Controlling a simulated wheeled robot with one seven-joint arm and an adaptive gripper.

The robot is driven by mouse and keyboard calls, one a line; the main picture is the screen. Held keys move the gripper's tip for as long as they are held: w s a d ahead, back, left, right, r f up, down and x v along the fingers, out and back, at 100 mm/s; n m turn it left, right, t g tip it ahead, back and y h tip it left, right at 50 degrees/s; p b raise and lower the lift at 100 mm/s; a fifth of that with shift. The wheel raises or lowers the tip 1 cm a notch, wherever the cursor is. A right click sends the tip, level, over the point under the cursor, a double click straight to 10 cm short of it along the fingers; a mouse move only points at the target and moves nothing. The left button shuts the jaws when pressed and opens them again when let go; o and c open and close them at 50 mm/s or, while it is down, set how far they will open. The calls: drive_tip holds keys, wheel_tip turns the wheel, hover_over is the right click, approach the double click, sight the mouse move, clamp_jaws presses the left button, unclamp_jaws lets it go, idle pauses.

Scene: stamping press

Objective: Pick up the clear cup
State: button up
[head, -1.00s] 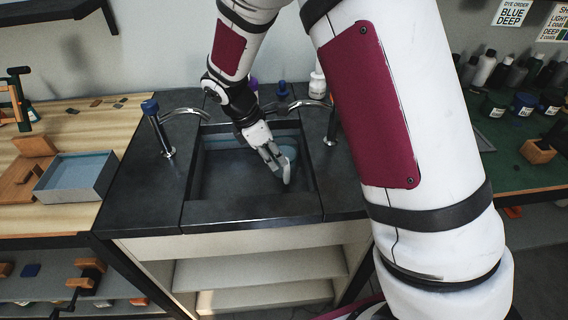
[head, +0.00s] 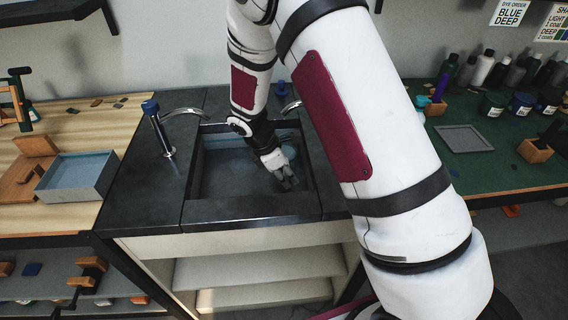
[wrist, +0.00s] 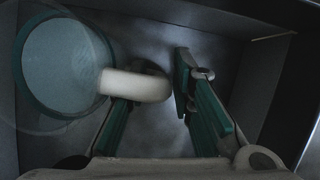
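The clear cup (wrist: 65,65) shows from above at the left of the wrist view, a see-through round rim around a teal disc. In the head view a pale blue round shape (head: 290,151), probably the cup, lies in the sink beside my wrist. A pale rounded piece (wrist: 135,85) reaches from the cup's right edge across my left finger's tip; I cannot tell if it is the cup's handle. My gripper (wrist: 160,88) is open, its fingers apart with a gap before the right finger. It is down inside the sink in the head view (head: 286,180).
The dark sink (head: 250,207) has walls close around my gripper. A blue-topped post (head: 151,108) and curved tap (head: 185,112) stand at its left. A blue-grey box (head: 78,178) is on the left bench; bottles and a grey tray (head: 463,139) are on the right bench.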

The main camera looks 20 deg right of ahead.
clamp_jaws()
drive_tip(key=shift+r, duration=0.1)
